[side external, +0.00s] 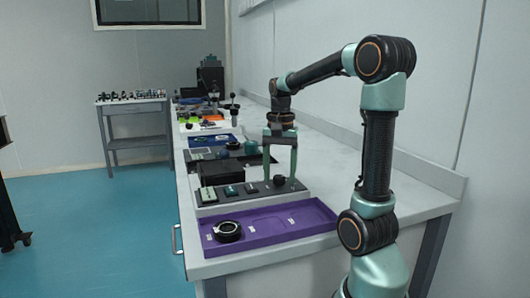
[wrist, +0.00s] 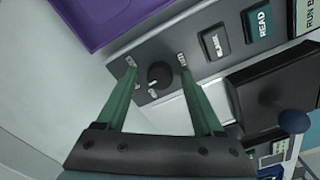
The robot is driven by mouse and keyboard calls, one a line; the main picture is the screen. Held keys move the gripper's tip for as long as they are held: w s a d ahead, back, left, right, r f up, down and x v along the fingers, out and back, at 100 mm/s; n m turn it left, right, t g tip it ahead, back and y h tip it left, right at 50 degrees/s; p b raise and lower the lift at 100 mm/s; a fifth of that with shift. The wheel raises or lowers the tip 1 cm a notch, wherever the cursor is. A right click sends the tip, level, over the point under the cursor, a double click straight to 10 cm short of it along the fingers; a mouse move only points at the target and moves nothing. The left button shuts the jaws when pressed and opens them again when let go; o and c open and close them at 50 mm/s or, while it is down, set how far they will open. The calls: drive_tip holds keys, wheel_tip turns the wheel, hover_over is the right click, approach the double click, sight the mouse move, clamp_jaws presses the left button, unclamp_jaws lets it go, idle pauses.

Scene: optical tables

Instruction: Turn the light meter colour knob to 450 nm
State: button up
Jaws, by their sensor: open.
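The light meter (side external: 236,194) is a grey-topped panel on the bench, with a dark round colour knob (side external: 279,180) at its right end. In the wrist view the knob (wrist: 159,75) has a pale mark at its lower edge, and small white labels sit around it, too small to read. My gripper (side external: 280,174) points down over the knob. In the wrist view the green fingers of my gripper (wrist: 158,68) are spread, one on each side of the knob, with visible gaps. I cannot tell how far the tips are above the panel.
A purple tray (side external: 285,232) with a black ring (side external: 227,231) lies in front. A black box (side external: 221,176) and a blue ball-topped handle (wrist: 295,121) stand behind the panel.

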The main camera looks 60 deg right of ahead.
drive_tip(key=shift+c, duration=0.3)
clamp_jaws()
drive_tip(key=shift+n, duration=0.4)
drive_tip(key=n, duration=1.1)
drive_tip(key=shift+w, duration=0.1)
idle(0.4)
drive_tip(key=shift+o, duration=0.3)
unclamp_jaws()
